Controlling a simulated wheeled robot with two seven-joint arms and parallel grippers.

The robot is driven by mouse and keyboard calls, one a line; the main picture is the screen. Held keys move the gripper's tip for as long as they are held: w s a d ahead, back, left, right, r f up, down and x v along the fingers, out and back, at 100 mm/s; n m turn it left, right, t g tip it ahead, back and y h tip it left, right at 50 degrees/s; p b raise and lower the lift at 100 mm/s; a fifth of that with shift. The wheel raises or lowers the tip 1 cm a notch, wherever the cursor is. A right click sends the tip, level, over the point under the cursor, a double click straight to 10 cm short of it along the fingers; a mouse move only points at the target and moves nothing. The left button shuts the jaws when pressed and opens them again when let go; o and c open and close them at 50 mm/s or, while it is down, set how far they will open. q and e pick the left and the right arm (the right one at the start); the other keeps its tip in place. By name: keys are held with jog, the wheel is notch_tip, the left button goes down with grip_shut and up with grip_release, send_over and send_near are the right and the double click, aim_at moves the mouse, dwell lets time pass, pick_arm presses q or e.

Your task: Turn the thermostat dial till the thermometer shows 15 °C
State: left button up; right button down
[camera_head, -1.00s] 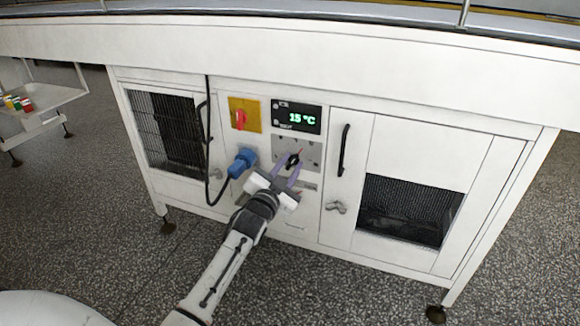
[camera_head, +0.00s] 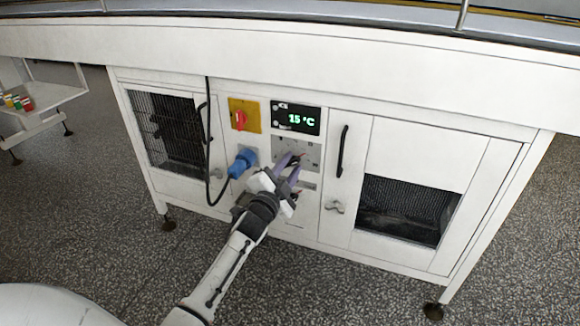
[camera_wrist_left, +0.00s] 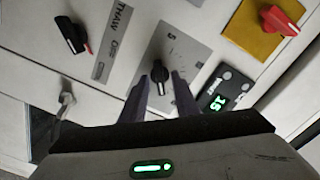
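The thermometer display (camera_head: 296,118) is a black panel on the white cabinet and shows 15 °C in green. It also shows in the left wrist view (camera_wrist_left: 222,92), tilted. The thermostat dial (camera_wrist_left: 160,73) is a black knob with a pale pointer line on a grey plate (camera_wrist_left: 178,48). In the head view the dial is largely hidden by the fingers. My left gripper (camera_head: 291,164) is at the plate, below the display. In the wrist view its two fingers (camera_wrist_left: 160,82) stand apart on either side of the dial, with gaps between them and the knob. My right gripper is not in view.
A red switch on a yellow plate (camera_head: 244,115), a blue plug (camera_head: 242,163) with a black cable and a black door handle (camera_head: 343,150) are close by. The cabinet top overhangs the panel.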

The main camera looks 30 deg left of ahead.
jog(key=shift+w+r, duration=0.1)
